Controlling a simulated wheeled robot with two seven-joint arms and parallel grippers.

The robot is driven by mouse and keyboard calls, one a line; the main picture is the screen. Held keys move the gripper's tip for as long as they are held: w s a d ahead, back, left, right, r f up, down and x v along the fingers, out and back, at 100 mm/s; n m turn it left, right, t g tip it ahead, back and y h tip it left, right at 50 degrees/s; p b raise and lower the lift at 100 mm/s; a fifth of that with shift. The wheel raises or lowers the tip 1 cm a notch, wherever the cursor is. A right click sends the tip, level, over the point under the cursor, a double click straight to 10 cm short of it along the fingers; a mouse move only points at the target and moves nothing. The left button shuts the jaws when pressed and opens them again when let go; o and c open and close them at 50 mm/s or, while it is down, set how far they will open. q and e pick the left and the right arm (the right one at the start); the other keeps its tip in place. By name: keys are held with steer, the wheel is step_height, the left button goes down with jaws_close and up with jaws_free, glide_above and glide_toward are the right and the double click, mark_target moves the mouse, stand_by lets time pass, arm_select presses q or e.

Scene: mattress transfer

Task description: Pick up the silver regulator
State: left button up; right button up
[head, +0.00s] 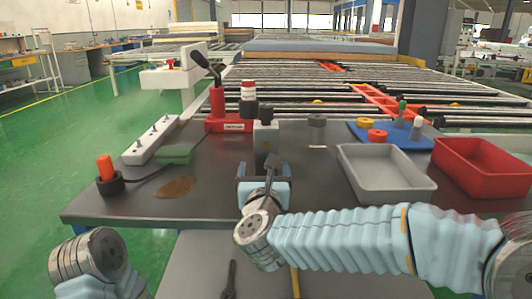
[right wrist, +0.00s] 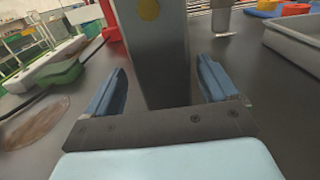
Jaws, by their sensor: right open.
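The silver regulator (head: 266,138) appears to be the upright grey block with a black top near the middle of the dark table. In the right wrist view the silver regulator (right wrist: 160,60) stands between the fingers, with a yellow oval mark on its face and its top out of frame. My right gripper (head: 264,184) is open in front of it in the head view. In the wrist view my right gripper (right wrist: 162,88) has a finger on each side of the block, with visible gaps. My left arm shows at lower left, its gripper out of view.
A red stand (head: 217,108) and a red-and-white cylinder (head: 248,92) stand close behind, to the left. A small metal cylinder (head: 317,128) and a grey tray (head: 385,190) are to the right. A red bin (head: 485,186) stands at far right. A green block (head: 175,153) lies left.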

steer(key=w+p, duration=0.1)
steer(key=w, duration=0.3)
steer(key=shift+d, duration=0.2)
steer(key=shift+w+f, duration=0.15)
steer(key=shift+w, duration=0.25)
steer(key=shift+c, duration=0.4)
steer(key=c, duration=1.4)
jaws_close()
